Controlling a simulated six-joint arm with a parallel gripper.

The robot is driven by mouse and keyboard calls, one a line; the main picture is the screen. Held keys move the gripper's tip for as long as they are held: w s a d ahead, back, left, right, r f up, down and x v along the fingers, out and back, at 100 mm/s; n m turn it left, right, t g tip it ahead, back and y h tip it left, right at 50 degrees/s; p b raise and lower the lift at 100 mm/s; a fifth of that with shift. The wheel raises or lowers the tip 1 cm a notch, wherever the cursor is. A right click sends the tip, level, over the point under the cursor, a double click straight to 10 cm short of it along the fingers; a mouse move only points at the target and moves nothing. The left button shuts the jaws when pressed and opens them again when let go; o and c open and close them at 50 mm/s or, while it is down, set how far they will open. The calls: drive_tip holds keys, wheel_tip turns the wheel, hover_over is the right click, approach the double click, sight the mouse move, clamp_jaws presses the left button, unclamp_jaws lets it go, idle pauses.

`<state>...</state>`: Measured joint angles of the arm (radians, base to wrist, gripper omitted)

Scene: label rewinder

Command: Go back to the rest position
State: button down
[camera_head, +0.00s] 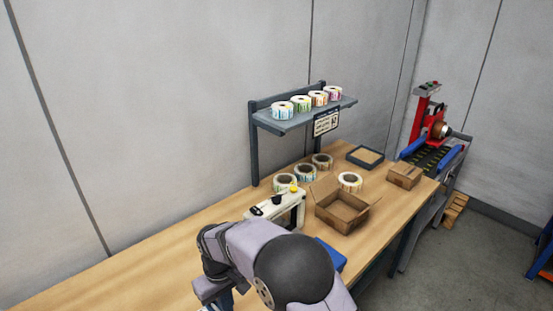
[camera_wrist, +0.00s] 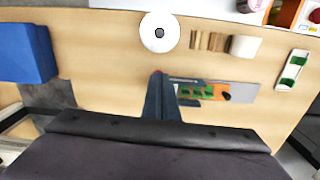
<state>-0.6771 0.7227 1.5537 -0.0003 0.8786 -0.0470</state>
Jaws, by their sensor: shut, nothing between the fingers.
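My gripper (camera_wrist: 158,76) is shut and empty in the wrist view, pointing over the wooden table. In the head view, my arm covers the bottom middle and hides part of the table. A white machine with a yellow knob (camera_head: 280,207), which looks like the label rewinder, stands just beyond my arm. In the wrist view, a white disc with a dark centre hole (camera_wrist: 160,32) lies beyond my fingertips, apart from them. A grey plate with green parts (camera_wrist: 212,91) lies right of my fingers.
A shelf (camera_head: 300,118) holds more rolls. A blue block (camera_wrist: 25,52) is at left in the wrist view. The table's left part (camera_head: 130,265) is clear.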

drive_tip(key=shift+g+h, duration=0.3)
drive_tip(key=shift+g, duration=0.1)
drive_tip(key=s+d+f, duration=0.2)
drive_tip(key=s+d, duration=0.1)
drive_tip(key=shift+s+f, duration=0.3)
drive_tip(key=s+d+r+m+g+b, duration=0.1)
drive_tip(key=s+d+m, duration=0.1)
drive_tip(key=s+d, duration=0.65)
drive_tip(key=s+d+m+b, duration=0.2)
drive_tip(key=s+d, duration=0.3)
drive_tip(key=d, duration=0.6)
drive_tip(key=w+d+r+m+t+b, duration=0.2)
drive_tip(key=d+m, duration=0.2)
drive_tip(key=d, duration=0.3)
drive_tip(key=shift+r+y, duration=0.3)
drive_tip(key=shift+y, duration=0.1)
